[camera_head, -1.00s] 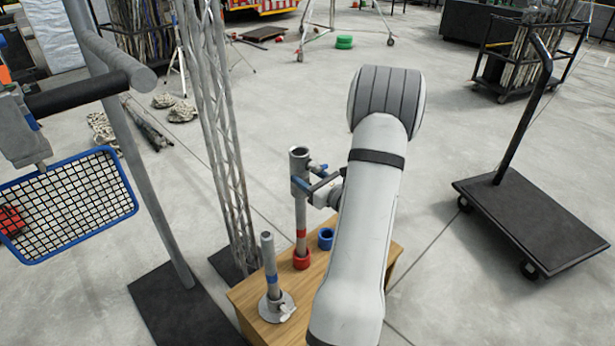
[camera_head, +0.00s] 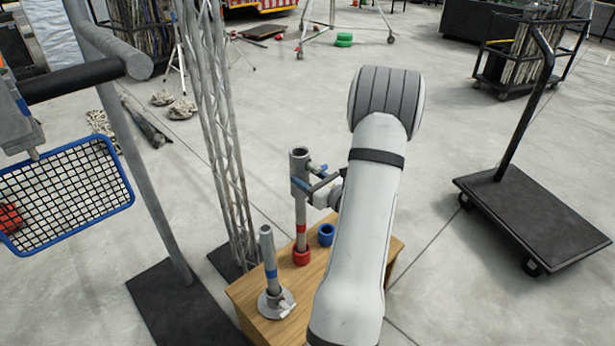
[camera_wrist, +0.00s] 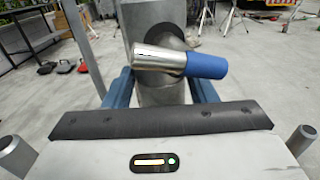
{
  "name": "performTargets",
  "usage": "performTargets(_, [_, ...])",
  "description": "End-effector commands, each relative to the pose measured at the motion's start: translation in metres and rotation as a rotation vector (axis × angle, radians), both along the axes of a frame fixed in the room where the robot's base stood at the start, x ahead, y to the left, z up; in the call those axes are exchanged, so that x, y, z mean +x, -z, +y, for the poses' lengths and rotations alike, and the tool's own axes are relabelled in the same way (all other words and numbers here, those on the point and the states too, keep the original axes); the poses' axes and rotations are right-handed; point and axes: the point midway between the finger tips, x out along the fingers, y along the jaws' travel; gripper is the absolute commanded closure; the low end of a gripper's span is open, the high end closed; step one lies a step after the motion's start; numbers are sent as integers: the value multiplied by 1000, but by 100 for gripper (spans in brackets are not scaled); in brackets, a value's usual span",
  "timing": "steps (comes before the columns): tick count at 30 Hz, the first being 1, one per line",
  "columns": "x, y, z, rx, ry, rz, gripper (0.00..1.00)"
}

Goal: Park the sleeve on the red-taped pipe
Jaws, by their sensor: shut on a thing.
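The red-taped pipe (camera_head: 301,229) stands upright on a wooden crate, a red collar (camera_head: 302,257) at its foot. The grey sleeve (camera_head: 299,172) is upright in line with the pipe's upper part, and the pipe shows below it. Whether the pipe's top is inside the sleeve is hidden. My gripper (camera_head: 324,186) is shut on the sleeve from the right. The wrist view shows the sleeve (camera_wrist: 160,96) between my blue fingers (camera_wrist: 163,90), with a shiny handle and blue grip (camera_wrist: 206,66) sticking out to the right.
On the crate (camera_head: 245,293) a blue-taped pipe (camera_head: 268,252) stands on a round base at the left, and a blue collar (camera_head: 326,235) sits at the right. A lattice truss (camera_head: 215,140) rises close behind. A mesh panel (camera_head: 65,195) hangs left; a flat trolley (camera_head: 530,220) stands right.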

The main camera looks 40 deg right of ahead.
Motion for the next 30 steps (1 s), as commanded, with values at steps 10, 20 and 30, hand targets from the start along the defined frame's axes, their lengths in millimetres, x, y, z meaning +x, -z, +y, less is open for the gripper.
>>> performTargets(10, [0, 14, 0, -2, 0, -3, 90])
performTargets(20, [0, 25, 0, -2, -1, -3, 90])
performTargets(30, [0, 26, 0, -2, -1, -3, 90])
